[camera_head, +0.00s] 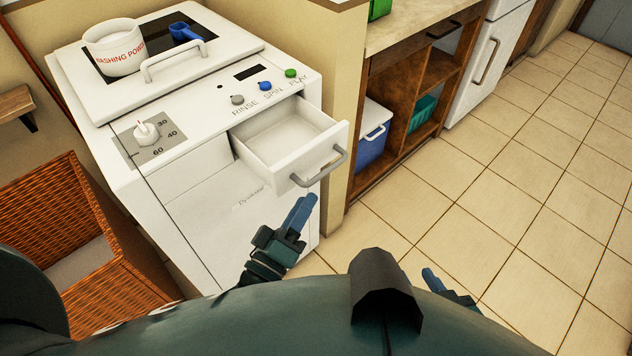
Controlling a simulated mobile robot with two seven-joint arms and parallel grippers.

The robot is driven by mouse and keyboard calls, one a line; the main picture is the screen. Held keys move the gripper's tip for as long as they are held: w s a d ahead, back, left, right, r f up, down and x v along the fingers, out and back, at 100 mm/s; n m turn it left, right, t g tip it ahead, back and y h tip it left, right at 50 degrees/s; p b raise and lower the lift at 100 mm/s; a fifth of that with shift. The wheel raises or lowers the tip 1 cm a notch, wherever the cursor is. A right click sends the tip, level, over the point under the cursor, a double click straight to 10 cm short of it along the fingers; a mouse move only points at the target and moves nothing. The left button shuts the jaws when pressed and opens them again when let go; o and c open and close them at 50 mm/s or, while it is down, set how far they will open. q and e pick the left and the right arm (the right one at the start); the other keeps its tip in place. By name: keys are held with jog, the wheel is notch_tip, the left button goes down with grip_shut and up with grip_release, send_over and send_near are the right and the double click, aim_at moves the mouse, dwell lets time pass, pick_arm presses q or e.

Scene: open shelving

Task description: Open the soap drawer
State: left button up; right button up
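The soap drawer (283,146) is a white, empty tray pulled well out from the upper right front of the white washing machine (218,212). Its grey handle (319,167) is on the drawer's front face. My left gripper (301,212) is just below the drawer handle, in front of the machine, and appears apart from the handle. Its fingers look close together, but the gap between them is not clear. My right gripper (431,277) is low over the tiled floor at the right, mostly hidden behind my body; its fingers cannot be made out.
A washing powder tub (114,50) and a blue scoop (184,32) are on the machine's top. A wicker basket (75,235) stands at left. Wooden shelving (395,90) with a blue cooler (374,136) is at right. The tiled floor (500,180) is clear.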

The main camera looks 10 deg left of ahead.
pick_arm(q)
jog(key=shift+v, duration=2.4)
pick_arm(e)
jog(key=shift+s+r, duration=0.1)
jog(key=shift+d, duration=0.1)
